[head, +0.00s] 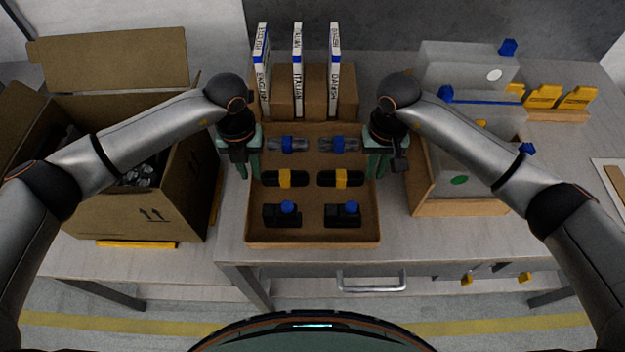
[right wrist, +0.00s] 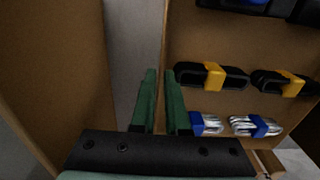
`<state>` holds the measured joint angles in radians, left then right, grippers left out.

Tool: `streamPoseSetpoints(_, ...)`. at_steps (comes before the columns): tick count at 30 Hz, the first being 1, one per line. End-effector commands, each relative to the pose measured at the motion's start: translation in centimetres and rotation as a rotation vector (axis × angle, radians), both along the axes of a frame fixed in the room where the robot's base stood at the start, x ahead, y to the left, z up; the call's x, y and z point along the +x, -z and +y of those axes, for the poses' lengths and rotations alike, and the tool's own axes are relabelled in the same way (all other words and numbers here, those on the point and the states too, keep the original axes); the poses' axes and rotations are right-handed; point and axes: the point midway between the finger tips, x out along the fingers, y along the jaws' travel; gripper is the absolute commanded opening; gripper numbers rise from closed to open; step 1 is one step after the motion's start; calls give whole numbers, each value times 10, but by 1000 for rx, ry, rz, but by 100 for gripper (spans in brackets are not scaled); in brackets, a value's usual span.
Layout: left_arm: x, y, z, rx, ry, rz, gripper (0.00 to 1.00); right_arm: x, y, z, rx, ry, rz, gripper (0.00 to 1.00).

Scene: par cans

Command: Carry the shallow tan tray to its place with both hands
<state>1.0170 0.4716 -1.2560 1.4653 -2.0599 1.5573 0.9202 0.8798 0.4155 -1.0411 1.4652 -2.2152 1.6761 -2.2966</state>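The shallow tan tray (head: 312,243) is in the middle of the head view, level, near the front edge of the table. It holds clear packs with blue bands, black bundles with yellow bands and black blocks with blue knobs. My left gripper (head: 248,170) is at the tray's left wall, one finger on each side. My right gripper (head: 377,170) is at its right wall. In the right wrist view the green fingers (right wrist: 161,95) are close together around the tray wall (right wrist: 166,35). I cannot tell whether the tray touches the table.
An open cardboard box (head: 165,200) stands left of the tray. Behind the tray is a brown rack with white labelled binders (head: 298,75). On the right is a wooden-sided holder (head: 460,207) with grey bins, and yellow holders (head: 543,95) behind. The table (head: 230,235) shows narrow gaps beside the tray.

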Motion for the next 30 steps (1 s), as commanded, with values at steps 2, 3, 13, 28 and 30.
streamPoseSetpoints(2, 0, 8, 0, 0, 0, 0, 20, 0, 9, 0, 0, 1, 1, 12)
streamPoseSetpoints(3, 0, 11, 0, 0, 1, 0, 20, 0, 11, 0, 0, 1, 0, 12)
streamPoseSetpoints(13, 0, 17, 0, 0, 2, -1, 20, 0, 17, 0, 0, 0, -1, 12)
streamPoseSetpoints(28, 0, 16, 0, 0, 1, -1, 0, 0, 16, 0, -1, 0, -1, 0)
streamPoseSetpoints(30, 0, 16, 0, 0, 1, -1, 0, 0, 16, 0, -1, 0, -1, 0)
